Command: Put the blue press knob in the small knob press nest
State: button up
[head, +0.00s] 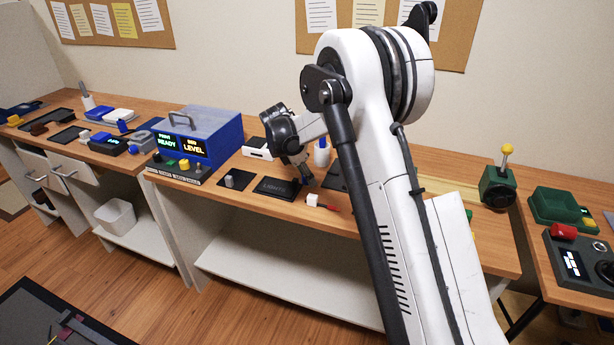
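My gripper (306,174) points down over the middle bench, just right of a black panel marked LIGHTS (272,191). It is small and dark here, and I cannot tell whether its fingers are apart or hold anything. A small white-and-blue upright piece (321,153) stands behind it, partly hidden by my arm. A small blue piece (122,126) shows on the left bench. I cannot tell which of these, if either, is the blue press knob. I cannot pick out the small knob press nest for sure.
A blue box (200,135) with lit displays stands left of my gripper. A grey knob on a black plate (236,181) and a white-and-red piece (318,202) lie close by. A green device with a yellow knob (498,186) stands at right. My arm hides part of the bench.

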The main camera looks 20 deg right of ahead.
jog(key=w+p+v, duration=0.1)
jog(key=v, duration=1.1)
jog(key=s+d+r+m+t+y, duration=0.1)
jog(key=s+d+r+m, duration=0.1)
jog(key=s+r+m, duration=0.55)
jog(key=s+r+m+t+y, duration=0.1)
jog(key=s+r+m+t, duration=0.15)
jog(key=s, duration=0.95)
jog(key=s+r+m+t+y, duration=0.1)
jog(key=s+r+m+y, duration=0.2)
jog(key=s, duration=0.9)
jog(key=s+f+m+t, duration=0.1)
jog(key=s+f+m, duration=0.1)
jog(key=s, duration=0.3)
jog(key=s+f+m, duration=0.1)
jog(key=s+m, duration=0.3)
jog(key=s, duration=0.1)
jog(key=shift+s+d+f+t+h, duration=0.3)
jog(key=shift+f+t, duration=0.05)
jog(key=shift+o, duration=0.3)
jog(key=shift+s+f+m, duration=0.35)
jog(key=shift+s+m, duration=0.05)
jog(key=shift+s, duration=0.1)
